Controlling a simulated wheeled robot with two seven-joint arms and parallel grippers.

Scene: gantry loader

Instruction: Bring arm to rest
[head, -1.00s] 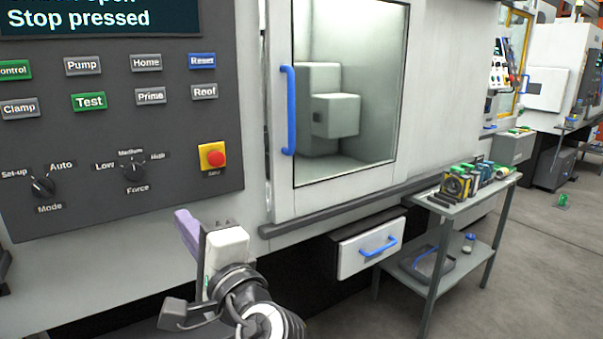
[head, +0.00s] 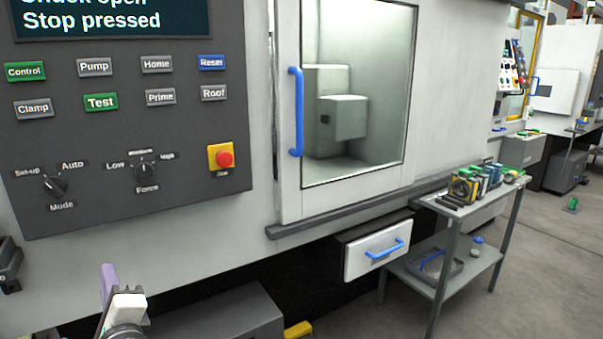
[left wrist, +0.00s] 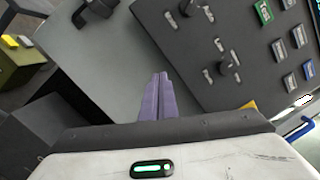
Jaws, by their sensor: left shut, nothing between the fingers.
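My left gripper (head: 106,278) is at the bottom left of the head view, low in front of the machine and below the control panel (head: 120,125). In the left wrist view its two purple fingers (left wrist: 158,95) are together with nothing between them. They point towards the machine front, beside the panel (left wrist: 240,50), and look clear of it. Part of the left arm is cut off by the lower edge of the head view. My right gripper is not in view.
The machine door (head: 345,100) with a blue handle (head: 295,110) is shut. A drawer (head: 377,250) juts out below it. A cart (head: 460,215) with several small items stands right. A dark box (head: 215,315) lies under the panel. Open floor is at the right.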

